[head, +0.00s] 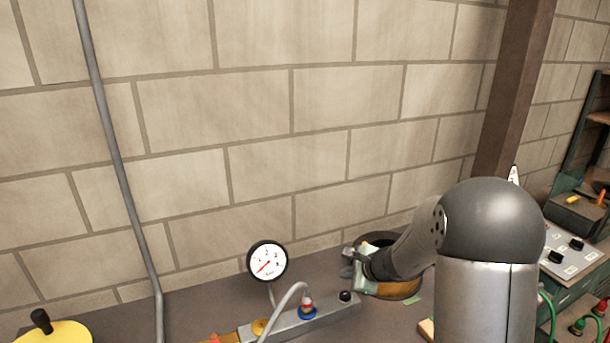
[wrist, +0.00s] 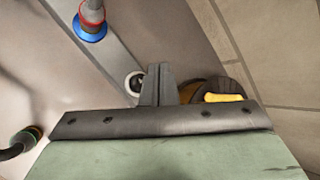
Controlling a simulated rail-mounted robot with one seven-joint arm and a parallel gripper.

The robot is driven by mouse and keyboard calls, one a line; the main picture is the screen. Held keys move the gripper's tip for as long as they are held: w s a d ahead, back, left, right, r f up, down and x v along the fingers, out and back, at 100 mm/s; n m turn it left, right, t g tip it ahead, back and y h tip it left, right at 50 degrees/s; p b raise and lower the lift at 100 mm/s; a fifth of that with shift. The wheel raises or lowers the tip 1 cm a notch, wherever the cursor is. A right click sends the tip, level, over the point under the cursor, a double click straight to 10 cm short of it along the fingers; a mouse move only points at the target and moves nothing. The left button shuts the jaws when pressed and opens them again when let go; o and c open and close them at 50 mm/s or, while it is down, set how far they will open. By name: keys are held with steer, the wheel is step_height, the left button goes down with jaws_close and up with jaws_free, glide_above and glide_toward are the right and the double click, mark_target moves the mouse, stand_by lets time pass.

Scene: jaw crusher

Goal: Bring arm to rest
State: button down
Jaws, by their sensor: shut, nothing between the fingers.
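My gripper (wrist: 157,84) shows in the wrist view with its two dark fingers together and nothing between them. Its pale green body and black band fill the bottom of that view. In the head view my gripper (head: 348,262) is at the end of my bent arm, low over the bench and partly hidden by the arm. The fingers appear near a round dark-and-tan container (head: 402,295), which also shows in the wrist view (wrist: 203,88). I cannot tell whether they touch it. A yellow piece (wrist: 222,97) shows by the container.
A grey metal bar (head: 325,313) on the bench carries a blue-and-red fitting (head: 307,312) and a black knob (head: 345,297). A pressure gauge (head: 267,262) stands behind it. A block wall (head: 240,120) closes the back. A control panel (head: 570,252) is at right.

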steer(key=s+a+r+n+g, duration=0.1)
steer(key=s+a+r+n, duration=0.15)
steer(key=s, duration=0.25)
steer(key=s+a+r+n+g, duration=0.2)
steer(key=s+n, duration=0.2)
steer(key=s, duration=0.1)
steer(key=s+a+r+n+g, duration=0.1)
steer(key=s+a+r+n, duration=0.1)
steer(key=s+n, duration=0.3)
steer(key=s+d+n+g+h, duration=0.1)
steer(key=s+d+n+h, duration=0.1)
steer(key=s, duration=0.7)
steer(key=s+d+r+n+g+h, duration=0.1)
steer(key=s+d+n+h, duration=0.2)
steer(key=s+n, duration=0.3)
steer(key=s+d, duration=0.1)
steer(key=s, duration=0.3)
steer(key=shift+s+d+g, duration=0.2)
steer(key=shift+d+g, duration=0.15)
steer(key=shift+g, duration=0.05)
